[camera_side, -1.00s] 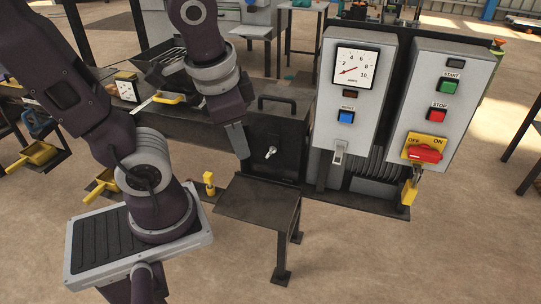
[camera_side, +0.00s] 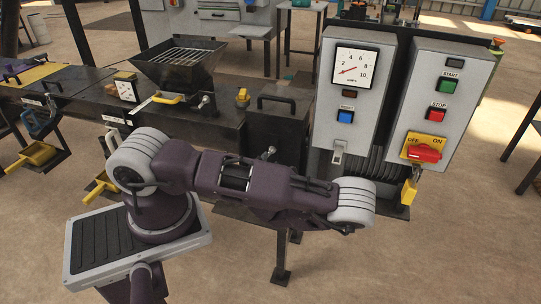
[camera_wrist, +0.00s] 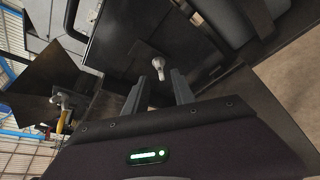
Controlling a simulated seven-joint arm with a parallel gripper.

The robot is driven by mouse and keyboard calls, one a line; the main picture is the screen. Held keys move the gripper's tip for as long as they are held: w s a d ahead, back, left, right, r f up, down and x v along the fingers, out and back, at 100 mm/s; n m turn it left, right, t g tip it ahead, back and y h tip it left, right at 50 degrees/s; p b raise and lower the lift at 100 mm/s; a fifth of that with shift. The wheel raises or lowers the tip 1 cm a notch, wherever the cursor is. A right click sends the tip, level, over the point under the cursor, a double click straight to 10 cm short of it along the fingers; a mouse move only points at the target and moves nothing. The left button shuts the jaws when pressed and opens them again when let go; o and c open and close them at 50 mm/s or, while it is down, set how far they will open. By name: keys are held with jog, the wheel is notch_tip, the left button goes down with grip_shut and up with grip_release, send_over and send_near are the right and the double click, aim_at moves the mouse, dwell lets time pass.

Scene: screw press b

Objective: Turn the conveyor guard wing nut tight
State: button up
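The conveyor guard wing nut (camera_side: 268,153) is a small metal piece on the front of the dark guard box (camera_side: 285,128). It shows just above my forearm in the side view; its lower part may be hidden. In the wrist view the wing nut (camera_wrist: 158,64) stands out from the dark guard face, ahead of and roughly between my fingertips. My gripper (camera_wrist: 160,80) is open, with a clear gap between the fingers. I cannot tell whether the nut's near end reaches between them. In the side view my gripper is hidden behind my arm.
The gauge box (camera_side: 352,90) and the START/STOP box (camera_side: 440,105) stand right of the guard. A handle (camera_side: 277,101) is on the guard top. A hopper (camera_side: 180,66) and yellow-handled lever (camera_side: 166,98) are left. A small dark table (camera_side: 232,213) stands below my arm.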

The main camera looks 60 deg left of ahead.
aim_at(271, 155)
jog(key=x, duration=0.6)
jog(key=shift+a, duration=0.1)
grip_shut()
jog(key=shift+f+m+t+y, duration=0.25)
jog(key=shift+m+y, duration=0.7)
jog(key=shift+m, duration=1.5)
jog(key=shift+f+m+t+y, duration=0.25)
jog(key=shift+m+y, duration=0.75)
jog(key=shift+m, duration=1.5)
jog(key=shift+f+m+t+y, duration=0.25)
jog(key=shift+m+y, duration=0.7)
jog(key=shift+m, duration=1.8)
